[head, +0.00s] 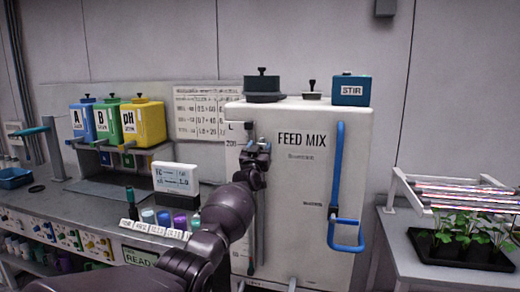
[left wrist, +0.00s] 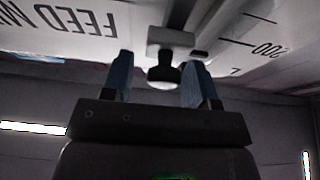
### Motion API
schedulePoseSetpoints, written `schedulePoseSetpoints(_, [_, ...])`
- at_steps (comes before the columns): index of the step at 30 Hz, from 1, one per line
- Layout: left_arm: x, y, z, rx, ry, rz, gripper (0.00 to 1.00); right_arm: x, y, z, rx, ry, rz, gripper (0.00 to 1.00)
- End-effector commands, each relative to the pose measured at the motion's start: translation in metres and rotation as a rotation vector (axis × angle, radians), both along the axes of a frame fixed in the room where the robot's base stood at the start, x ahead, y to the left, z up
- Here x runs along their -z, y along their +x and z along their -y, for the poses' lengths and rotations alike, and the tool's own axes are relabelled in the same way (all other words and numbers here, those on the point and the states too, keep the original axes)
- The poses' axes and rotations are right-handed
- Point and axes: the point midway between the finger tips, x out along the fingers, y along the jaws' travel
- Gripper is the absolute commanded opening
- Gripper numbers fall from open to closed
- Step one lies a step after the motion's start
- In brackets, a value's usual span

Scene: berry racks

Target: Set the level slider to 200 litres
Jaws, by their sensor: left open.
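The white feed mix tank (head: 310,190) stands right of centre in the head view, with a vertical slider track (head: 260,235) and a litre scale on its left part. The 200 mark (head: 231,142) shows near the top of the scale, and also in the left wrist view (left wrist: 266,48). My left gripper (head: 257,150) is at the upper track. In the left wrist view, its blue fingers (left wrist: 158,76) are open on either side of the dark slider knob (left wrist: 165,74). The knob is nearer the right finger; contact is unclear. My gripper hides the slider's exact level in the head view.
A blue handle (head: 337,180) sticks out on the tank's right side. A blue STIR box (head: 351,90) and a dark lid (head: 263,88) are on top. A bench with a small display (head: 176,178) is at left; a plant tray (head: 465,252) is at right.

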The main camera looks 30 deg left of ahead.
Motion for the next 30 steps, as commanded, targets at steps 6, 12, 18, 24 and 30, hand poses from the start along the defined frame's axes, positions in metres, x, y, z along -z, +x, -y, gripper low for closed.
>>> schedulePoseSetpoints(6, [0.002,-0.003,0.001,0.000,0.000,-0.001,0.54,0.000,-0.001,0.000,0.000,0.000,-0.002,0.43])
schedulePoseSetpoints(12, [0.009,-0.017,0.004,0.001,-0.003,0.000,0.54,-0.005,0.001,0.000,0.000,0.000,0.003,0.43])
schedulePoseSetpoints(18, [0.018,-0.039,0.010,0.000,-0.001,-0.001,0.54,-0.008,0.005,-0.001,-0.002,0.000,0.011,0.43])
schedulePoseSetpoints(24, [0.029,-0.063,0.015,0.000,-0.001,-0.001,0.54,-0.008,0.006,-0.001,-0.004,0.000,0.012,0.43])
schedulePoseSetpoints(30, [0.038,-0.084,0.020,0.000,-0.001,-0.001,0.54,-0.006,0.005,0.000,-0.004,0.000,0.010,0.43])
